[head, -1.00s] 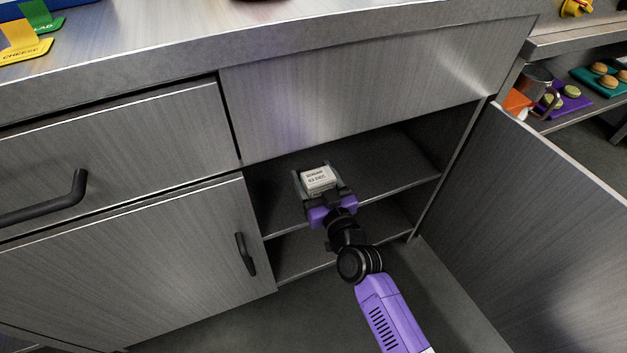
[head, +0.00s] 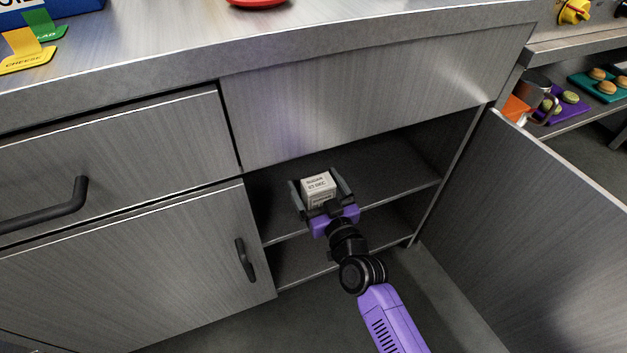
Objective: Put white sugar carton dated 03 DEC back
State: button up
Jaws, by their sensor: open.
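The white sugar carton (head: 317,187) stands on the upper shelf (head: 385,180) inside the open cabinet, near the shelf's front. Its top label reads "03 DEC". My gripper (head: 320,190) is open around the carton, with one finger on its left and one on its right. A gap shows between the right finger and the carton; on the left the gap is too small to judge. The purple gripper body is in front of the carton and hides its lower part.
The cabinet door (head: 555,230) stands open at the right. A closed door with a dark handle (head: 245,259) is at the left, below a drawer (head: 110,150). The counter edge (head: 300,45) overhangs above. The shelf to the carton's right looks clear.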

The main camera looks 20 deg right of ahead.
aim_at(322, 198)
jog(key=s+p, duration=0.1)
jog(key=s, duration=0.8)
jog(key=shift+s, duration=1.05)
jog(key=s+g, duration=0.2)
jog(key=s, duration=1.8)
jog(key=s+r+g, duration=0.1)
jog(key=s+r, duration=0.8)
jog(key=s, duration=0.3)
